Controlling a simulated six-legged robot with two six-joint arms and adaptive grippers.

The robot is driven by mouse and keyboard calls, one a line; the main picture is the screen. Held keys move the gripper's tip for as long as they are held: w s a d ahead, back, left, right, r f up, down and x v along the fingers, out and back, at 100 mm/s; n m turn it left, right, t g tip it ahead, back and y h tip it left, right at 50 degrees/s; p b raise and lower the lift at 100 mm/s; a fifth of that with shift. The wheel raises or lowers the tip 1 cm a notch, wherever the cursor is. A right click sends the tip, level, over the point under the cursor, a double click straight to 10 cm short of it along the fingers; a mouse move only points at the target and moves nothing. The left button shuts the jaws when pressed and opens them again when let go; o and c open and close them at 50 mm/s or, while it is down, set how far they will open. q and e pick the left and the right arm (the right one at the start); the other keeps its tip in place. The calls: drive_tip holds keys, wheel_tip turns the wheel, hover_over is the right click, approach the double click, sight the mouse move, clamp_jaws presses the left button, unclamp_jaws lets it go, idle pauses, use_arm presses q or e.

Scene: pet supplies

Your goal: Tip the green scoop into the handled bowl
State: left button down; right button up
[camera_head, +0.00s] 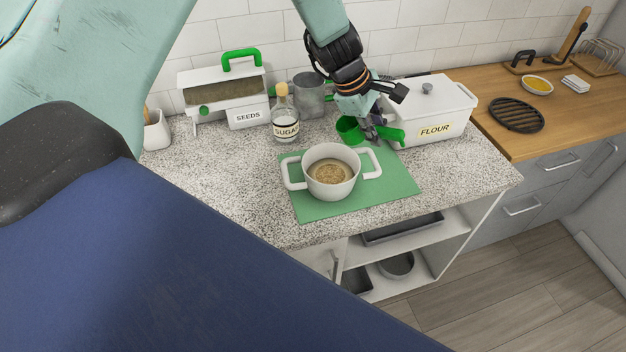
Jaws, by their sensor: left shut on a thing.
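The green scoop (350,129) is just behind and to the right of the handled bowl, near the counter's back. My left gripper (376,130) reaches down from above and is shut on the scoop, by its handle. The scoop's cup points left; whether anything is in it, I cannot tell. The white handled bowl (332,188) stands upright on a green mat (397,188), with grainy brown contents inside. The scoop is apart from the bowl in the picture. My right gripper is not in view.
A white FLOUR box (434,112) stands right of the gripper. A SUGAR bottle (285,116), a grey metal jug (309,96) and a SEEDS dispenser (225,94) stand behind the bowl. The speckled counter (215,178) is clear at the left front.

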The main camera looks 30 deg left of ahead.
use_arm(q)
drive_tip(key=shift+w+r+g+y, duration=0.15)
drive_tip(key=shift+r+g+y, duration=0.25)
drive_tip(key=shift+g+y, duration=0.15)
drive_tip(key=shift+r+g+y, duration=1)
drive_tip(key=shift+g+y, duration=0.25)
drive_tip(key=shift+y, duration=0.2)
drive_tip(key=shift+a, duration=0.1)
drive_tip(key=shift+s, duration=0.2)
